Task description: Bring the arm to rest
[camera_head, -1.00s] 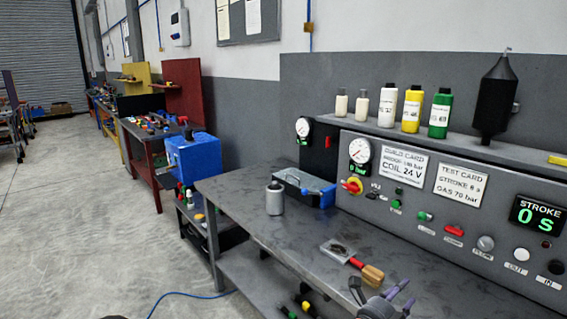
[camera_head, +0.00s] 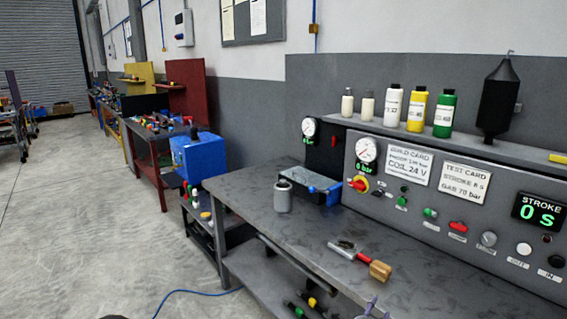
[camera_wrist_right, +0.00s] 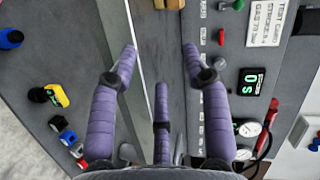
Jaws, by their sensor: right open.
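My right gripper (camera_head: 372,308) barely shows at the bottom edge of the head view, over the near side of the grey workbench (camera_head: 262,222). Only its purple fingertips are visible there. In the right wrist view the gripper (camera_wrist_right: 160,52) has its purple fingers spread apart with nothing between them, so it is open and empty. The bench and the control panel (camera_wrist_right: 222,85) lie beyond the fingers. Most of my right arm is out of sight. My left gripper is in neither view.
Several bottles (camera_head: 417,108) stand on the shelf above the panel. Open floor (camera_head: 90,230) lies left of the bench.

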